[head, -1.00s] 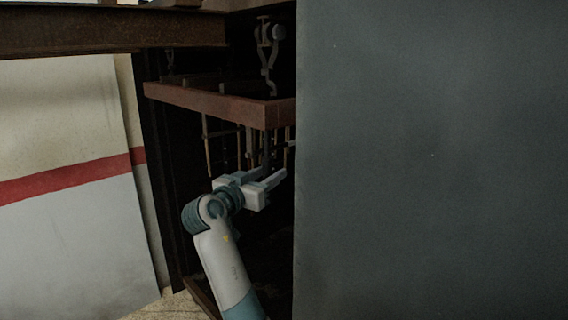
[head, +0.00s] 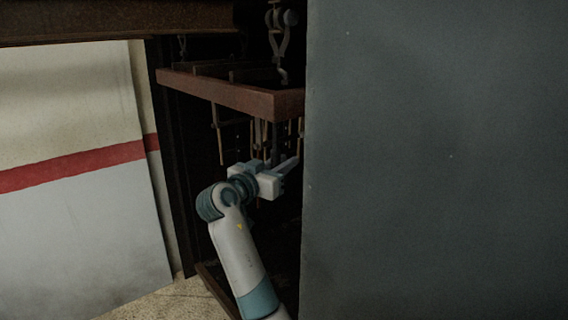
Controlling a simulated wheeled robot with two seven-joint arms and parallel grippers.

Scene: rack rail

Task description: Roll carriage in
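The carriage, a red-brown frame (head: 232,93), hangs from a hook with a roller (head: 282,32) inside a dark opening. Thin rods (head: 219,133) hang below it. My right gripper (head: 272,161) is below the frame's front corner, near the hanging rods. Its two fingers are apart and point up and right; a dark upright bar shows just behind or between them. I cannot tell whether the fingers touch the bar. The carriage's right end is hidden behind a grey panel. My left gripper is not in view.
A rusty beam (head: 120,22) crosses the top left. A large grey panel (head: 436,160) fills the right side, close to my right gripper. A wall (head: 75,170) with a red stripe stands at the left. Pale floor (head: 165,300) shows at the bottom left.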

